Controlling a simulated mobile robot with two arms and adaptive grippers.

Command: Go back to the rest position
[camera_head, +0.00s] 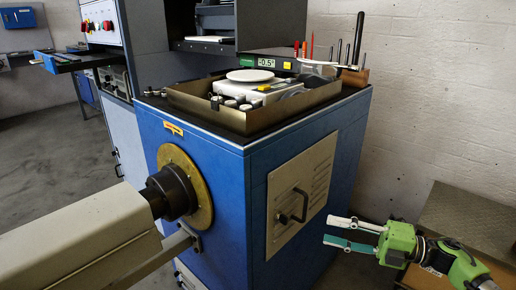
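My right gripper (328,229) is at the lower right, with its green body and two long fingers pointing left. The upper finger looks white and the lower one teal, and they are apart with nothing between them. It is beside the right side of the blue cabinet (213,170), near the beige panel (300,195) with a black handle. From this view I cannot tell whether it touches the cabinet. My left gripper is not in view.
A metal tray (277,122) on the cabinet holds a scale (250,76) and small parts. Pens and tools stand behind it. A beige machine arm (85,240) with a dark round end meets a brass disc (199,165). A box (468,215) stands by the wall at right.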

